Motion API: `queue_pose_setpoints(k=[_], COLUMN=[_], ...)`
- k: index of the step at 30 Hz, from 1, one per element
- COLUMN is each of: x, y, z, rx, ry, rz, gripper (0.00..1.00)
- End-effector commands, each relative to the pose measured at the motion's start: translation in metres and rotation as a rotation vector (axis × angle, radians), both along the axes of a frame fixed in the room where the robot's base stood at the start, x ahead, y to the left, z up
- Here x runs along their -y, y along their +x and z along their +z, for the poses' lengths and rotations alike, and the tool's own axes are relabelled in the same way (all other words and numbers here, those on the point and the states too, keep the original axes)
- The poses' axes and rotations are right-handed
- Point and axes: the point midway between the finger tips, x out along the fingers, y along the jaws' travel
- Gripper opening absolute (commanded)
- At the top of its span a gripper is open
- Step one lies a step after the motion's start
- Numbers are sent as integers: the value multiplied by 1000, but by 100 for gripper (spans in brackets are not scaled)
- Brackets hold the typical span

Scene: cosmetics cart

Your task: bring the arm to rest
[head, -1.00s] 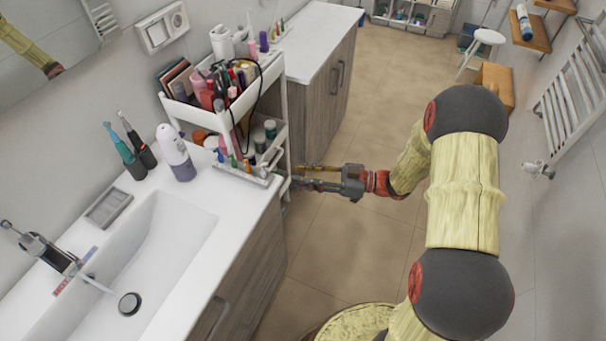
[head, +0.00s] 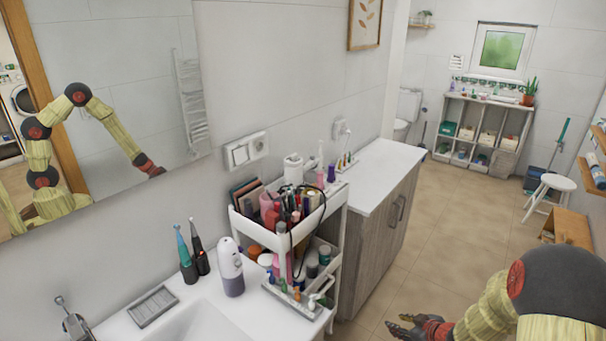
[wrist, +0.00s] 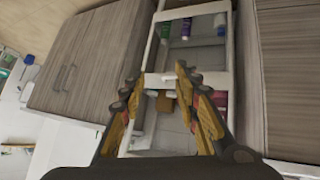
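My gripper (head: 408,328) is low at the right in the head view, over the floor and to the right of the cart. In the wrist view my gripper (wrist: 157,76) has its two fingers spread apart, with nothing held between them. The white cosmetics cart (head: 337,225) stands between the sink counter and the far cabinet, full of bottles, tubes and brushes. In the wrist view the cart (wrist: 150,130) lies ahead of the fingers, with a few items on its shelves. Part of my arm is cut off at the head view's lower right.
The sink counter (head: 113,325) bears a soap dispenser (head: 231,270) and two electric toothbrushes. A wooden cabinet (head: 372,255) with a white top stands beyond the cart. A white stool (head: 551,187) and shelves are farther back. The floor (head: 440,255) between is clear.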

Motion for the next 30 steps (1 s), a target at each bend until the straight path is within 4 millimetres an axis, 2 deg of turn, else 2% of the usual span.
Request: queue_pose_setpoints(k=[3,6,9,11,14,18,21,24,26,30], x=[43,69,82,81,66,24,-13,-49,-67,-94], y=[-15,-41,-77,-102,-147,-208,-245,-273,-284,-292], z=[20,43,72,93,129,175,203,231,247,284], rx=[-96,-190,-288,-345,-440,-548,-591,-594,-572,-451], ry=[-128,-205,-250,-259,-242,-167,-93,-17,26,92], rz=[-170,-312,-448,-523,-630,-718,-739,-729,-714,-658], gripper=[32,32,32,32,32,32,32,32,32,32])
